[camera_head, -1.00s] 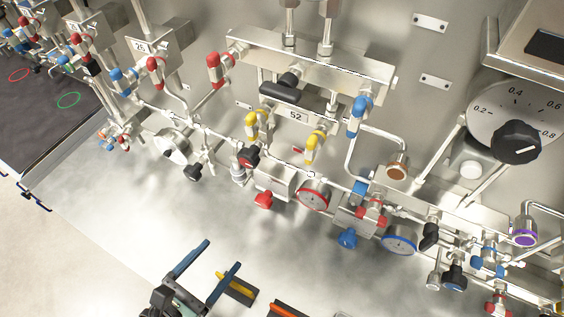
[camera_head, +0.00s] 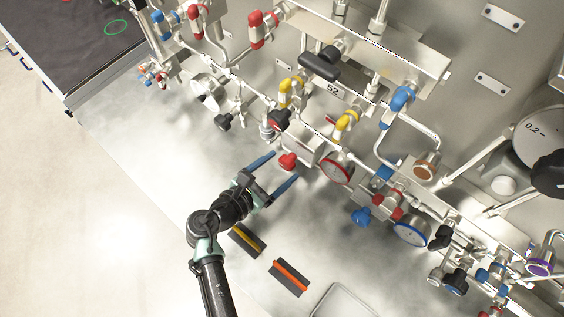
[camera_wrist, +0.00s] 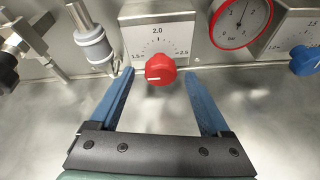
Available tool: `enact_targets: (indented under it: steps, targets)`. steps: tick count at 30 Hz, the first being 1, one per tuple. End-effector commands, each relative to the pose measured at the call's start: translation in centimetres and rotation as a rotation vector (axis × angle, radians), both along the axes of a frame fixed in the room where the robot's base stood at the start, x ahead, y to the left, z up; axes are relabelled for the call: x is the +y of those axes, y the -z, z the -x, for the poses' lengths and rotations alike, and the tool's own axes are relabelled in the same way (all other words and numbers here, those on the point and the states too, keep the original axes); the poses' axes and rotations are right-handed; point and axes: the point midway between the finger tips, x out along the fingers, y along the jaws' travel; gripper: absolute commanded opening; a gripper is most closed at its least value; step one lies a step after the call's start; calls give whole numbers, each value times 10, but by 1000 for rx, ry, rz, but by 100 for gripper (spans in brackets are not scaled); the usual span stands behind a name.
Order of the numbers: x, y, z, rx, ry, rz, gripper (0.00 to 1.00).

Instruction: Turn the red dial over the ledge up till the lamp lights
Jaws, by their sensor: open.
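The red dial (camera_head: 287,161) sits on the front of a small metal box on the panel. In the wrist view, the red dial (camera_wrist: 160,69) has a white pointer line and a scale marked about 1.5, 2.0 and 2.5 above it. My gripper (camera_head: 284,166) is open, with blue fingers pointing at the panel. In the wrist view, my gripper (camera_wrist: 159,74) has one finger on each side of the dial, with a gap on both sides. Whether the tips reach past the dial's face is hard to tell. I cannot identify a lit lamp.
A red-rimmed gauge (camera_head: 337,168) is right of the dial, and a blue knob (camera_head: 361,216) lies further right. A grey pipe fitting (camera_wrist: 93,45) stands close on the left. Bare metal surface lies below.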

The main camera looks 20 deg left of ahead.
Motion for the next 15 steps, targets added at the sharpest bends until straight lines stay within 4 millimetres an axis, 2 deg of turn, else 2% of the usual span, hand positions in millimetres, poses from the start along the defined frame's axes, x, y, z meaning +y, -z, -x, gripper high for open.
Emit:
enact_targets:
  steps: [5, 14, 15]
  targets:
    - [-5, 5, -11, 0, 1, -1, 81]
    - [-6, 6, -12, 0, 1, -1, 81]
    - [-6, 6, -12, 0, 1, -1, 74]
